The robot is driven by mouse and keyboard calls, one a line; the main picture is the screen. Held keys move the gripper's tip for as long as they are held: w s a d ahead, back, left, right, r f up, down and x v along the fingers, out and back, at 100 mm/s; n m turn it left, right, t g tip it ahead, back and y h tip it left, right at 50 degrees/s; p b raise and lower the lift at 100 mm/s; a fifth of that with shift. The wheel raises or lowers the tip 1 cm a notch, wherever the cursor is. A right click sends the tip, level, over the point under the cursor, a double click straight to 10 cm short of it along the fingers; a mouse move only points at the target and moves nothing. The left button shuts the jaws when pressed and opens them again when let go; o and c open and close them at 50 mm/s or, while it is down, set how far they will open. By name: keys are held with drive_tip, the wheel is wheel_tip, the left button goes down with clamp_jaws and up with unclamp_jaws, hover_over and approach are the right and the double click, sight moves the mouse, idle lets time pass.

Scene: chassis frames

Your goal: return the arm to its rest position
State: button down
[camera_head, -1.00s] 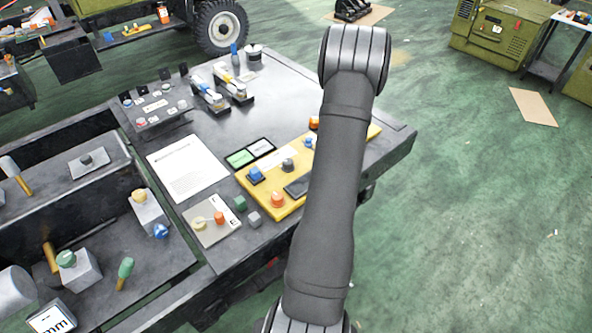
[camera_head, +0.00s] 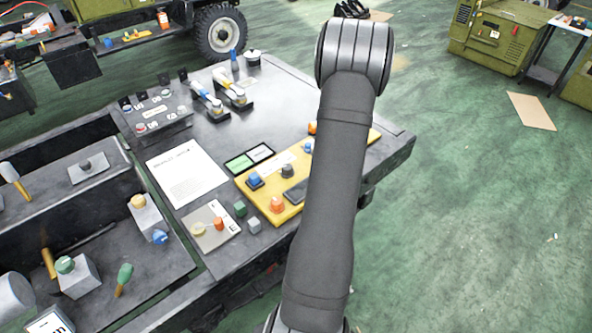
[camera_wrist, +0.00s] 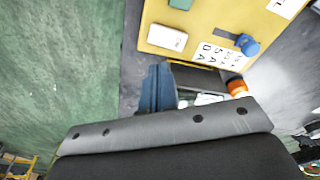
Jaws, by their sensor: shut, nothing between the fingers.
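My arm rises across the right half of the head view, in front of the table's right end. Its far end, with my gripper, is hidden there behind my own links. In the wrist view the dark grey housing of my gripper (camera_wrist: 165,130) fills the lower part.
A dark work table (camera_head: 285,95) carries a paper sheet (camera_head: 186,172), a grey plate (camera_head: 212,236) and small knobs and blocks. Dark bins (camera_head: 60,215) with handled parts stand at the left. Open green floor (camera_head: 470,220) lies to the right.

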drive_tip(key=shift+f, duration=3.5)
drive_tip(key=shift+r, duration=0.15)
drive_tip(key=w+a+r+m+g, duration=0.1)
drive_tip(key=r+m, duration=0.2)
drive_tip(key=r, duration=0.5)
drive_tip(key=w+a+r+m+g, duration=0.2)
drive_tip(key=r+m, duration=0.1)
drive_tip(key=r, duration=0.5)
drive_tip(key=shift+w+r+h, duration=0.15)
drive_tip(key=shift+r+h, duration=0.2)
drive_tip(key=shift+h, duration=0.05)
